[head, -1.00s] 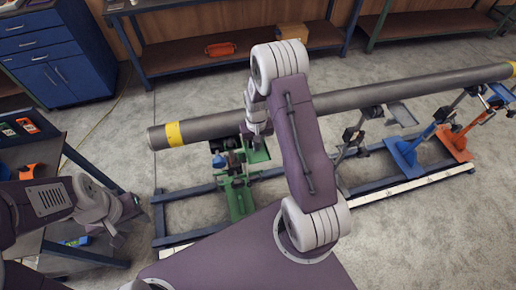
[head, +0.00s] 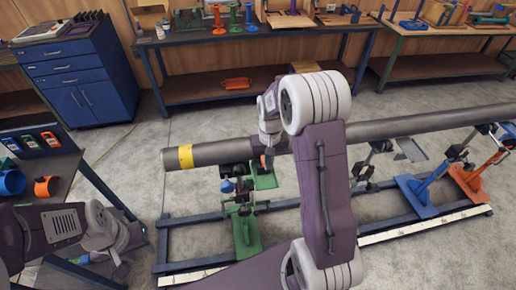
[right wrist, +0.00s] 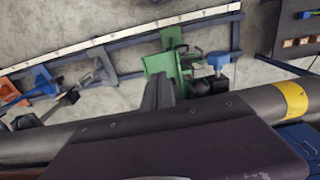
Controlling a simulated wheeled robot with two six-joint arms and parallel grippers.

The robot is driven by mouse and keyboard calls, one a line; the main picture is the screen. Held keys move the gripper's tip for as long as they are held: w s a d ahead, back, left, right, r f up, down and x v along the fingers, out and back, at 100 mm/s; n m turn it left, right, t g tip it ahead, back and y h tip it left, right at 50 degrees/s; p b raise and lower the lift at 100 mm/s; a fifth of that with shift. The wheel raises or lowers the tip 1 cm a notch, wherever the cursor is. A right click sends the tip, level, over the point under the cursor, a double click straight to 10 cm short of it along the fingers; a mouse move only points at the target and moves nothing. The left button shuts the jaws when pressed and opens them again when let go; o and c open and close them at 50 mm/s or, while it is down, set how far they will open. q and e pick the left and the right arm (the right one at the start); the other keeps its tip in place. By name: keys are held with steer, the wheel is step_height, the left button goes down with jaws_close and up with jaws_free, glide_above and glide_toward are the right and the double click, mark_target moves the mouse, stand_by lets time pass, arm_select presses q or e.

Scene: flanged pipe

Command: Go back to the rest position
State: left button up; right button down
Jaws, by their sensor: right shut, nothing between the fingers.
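The long grey pipe (head: 225,150) with a yellow band (head: 186,157) near its left end lies across several stands. My right gripper (head: 267,162) points down beside the pipe, above the green stand (head: 245,225). It is shut and empty; its dark fingers (right wrist: 158,95) show in the right wrist view in front of the green stand (right wrist: 168,64). The pipe (right wrist: 245,98) passes behind my arm link there, partly hidden. My left gripper (head: 115,258) is low at the left, by the side table; whether it is open cannot be made out.
A blue stand (head: 416,195) and an orange stand (head: 470,182) stand to the right on the dark floor frame (head: 180,225). The left side table (head: 62,165) holds a blue ring and orange items. A blue cabinet (head: 85,90) and workbenches line the back wall. Floor between is clear.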

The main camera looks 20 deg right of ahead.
steer(key=s+a+n+b, duration=0.1)
steer(key=s+a, duration=0.2)
steer(key=s, duration=0.3)
steer(key=s+a+n+t+b, duration=0.1)
steer(key=s+a, duration=0.3)
steer(key=s, duration=0.3)
steer(key=shift+s+a+f, duration=0.15)
steer(key=shift+a+f, duration=0.1)
steer(key=shift+f, duration=0.05)
steer(key=shift+s, duration=0.15)
